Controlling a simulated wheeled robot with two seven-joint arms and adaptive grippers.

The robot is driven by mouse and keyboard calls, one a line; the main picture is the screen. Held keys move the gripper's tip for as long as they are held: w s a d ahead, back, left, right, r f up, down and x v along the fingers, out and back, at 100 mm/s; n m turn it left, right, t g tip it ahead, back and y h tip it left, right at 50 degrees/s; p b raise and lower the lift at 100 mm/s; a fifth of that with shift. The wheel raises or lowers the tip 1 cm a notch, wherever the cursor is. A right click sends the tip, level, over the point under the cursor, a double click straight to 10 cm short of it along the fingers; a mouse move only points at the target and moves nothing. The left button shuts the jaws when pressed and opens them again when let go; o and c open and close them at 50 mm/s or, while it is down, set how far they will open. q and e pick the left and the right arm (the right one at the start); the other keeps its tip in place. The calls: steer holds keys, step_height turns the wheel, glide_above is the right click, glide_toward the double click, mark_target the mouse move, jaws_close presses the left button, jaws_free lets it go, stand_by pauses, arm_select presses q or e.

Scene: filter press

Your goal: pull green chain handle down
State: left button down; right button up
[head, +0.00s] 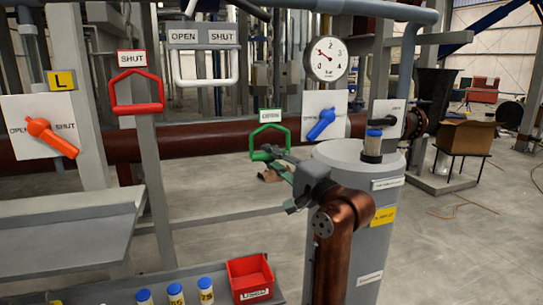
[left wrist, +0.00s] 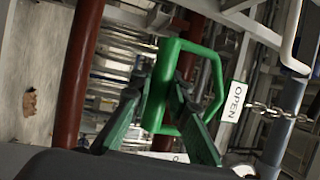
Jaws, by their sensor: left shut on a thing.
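The green chain handle (head: 270,130) hangs near the middle of the head view, below a small green-and-white label (head: 271,115). My left gripper (head: 272,154) reaches it from below right and is shut on its lower part. In the left wrist view the green handle (left wrist: 214,75) fills the middle as an angular loop, with the fingers of my left gripper (left wrist: 160,85) on either side of its near bar. A white OPEN tag (left wrist: 234,101) and a chain (left wrist: 268,109) show to its right. The exact finger contact is partly hidden. My right gripper is not in view.
A red SHUT handle (head: 137,107) and a white handle (head: 206,82) hang to the left. A grey cylinder (head: 378,240) with a small jar (head: 372,145) on top stands right of my gripper. A blue lever (head: 321,124) and gauge (head: 326,59) are behind. A red bin (head: 250,278) sits below.

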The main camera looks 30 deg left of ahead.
arm_select(q)
steer(key=shift+w+f, duration=0.1)
steer(key=shift+f, duration=0.35)
steer(key=c, duration=2.3)
jaws_free()
steer(key=o, duration=0.5)
steer(key=shift+r, duration=0.2)
steer(key=v, duration=1.2)
